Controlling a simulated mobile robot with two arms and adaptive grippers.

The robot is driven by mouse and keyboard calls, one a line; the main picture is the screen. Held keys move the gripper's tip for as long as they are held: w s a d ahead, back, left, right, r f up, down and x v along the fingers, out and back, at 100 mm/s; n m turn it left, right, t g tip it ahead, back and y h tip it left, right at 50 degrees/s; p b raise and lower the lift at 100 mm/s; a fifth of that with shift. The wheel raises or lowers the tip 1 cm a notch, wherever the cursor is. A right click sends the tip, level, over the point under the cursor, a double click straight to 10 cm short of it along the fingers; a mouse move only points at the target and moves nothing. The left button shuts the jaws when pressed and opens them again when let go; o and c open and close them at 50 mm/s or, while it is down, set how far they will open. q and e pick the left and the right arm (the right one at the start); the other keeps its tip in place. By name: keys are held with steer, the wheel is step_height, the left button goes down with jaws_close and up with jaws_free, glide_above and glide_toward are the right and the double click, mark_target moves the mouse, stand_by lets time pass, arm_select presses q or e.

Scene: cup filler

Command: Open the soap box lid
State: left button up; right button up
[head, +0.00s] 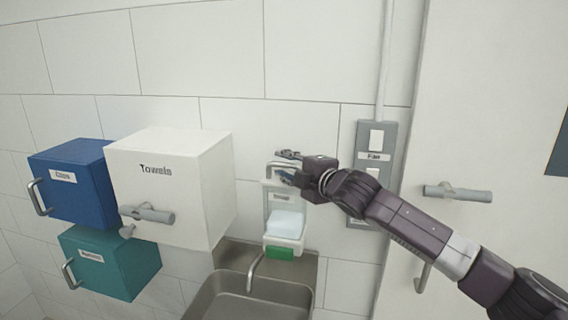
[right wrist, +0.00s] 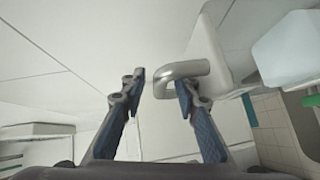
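The soap box (head: 284,205) is a narrow wall dispenser right of the white cabinet, with a pale blue block (head: 285,222) and a green part (head: 279,253) at its bottom. My right gripper (head: 281,167) is at its top, with fingers spread. In the right wrist view, the gripper (right wrist: 160,80) is open, and the end of a grey bent handle (right wrist: 183,70) on the box lies between its fingertips. The fingers are not closed on it; I cannot tell whether one touches it. The lid looks shut, though my gripper partly hides it. My left gripper is not in view.
A white Towels cabinet (head: 180,190), a blue cabinet (head: 80,190) and a teal cabinet (head: 115,265) hang at left. A metal sink (head: 230,285) is below. A Fan switch panel (head: 373,155) and a white door (head: 480,120) with a handle (head: 457,192) are at right.

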jaws_close()
stand_by(0.3)
steer(key=p, duration=0.3)
steer(key=w+r+m+g+p, duration=0.1)
steer(key=p, duration=0.3)
steer(key=shift+d+r+m, duration=0.15)
steer(key=shift+r+m, duration=0.1)
steer(key=shift+m, duration=0.05)
steer(key=shift+w+d+m+g+p, duration=0.1)
steer(key=shift+w+m+g+p, duration=0.2)
steer(key=shift+g+p, duration=0.3)
steer(key=shift+w+d+r+m+g, duration=0.15)
steer(key=shift+w+m+g, duration=0.3)
steer(key=shift+g, duration=0.25)
steer(key=shift+w+d+m+g, duration=0.1)
steer(key=shift+w+m+g, duration=0.3)
steer(key=shift+g, duration=0.3)
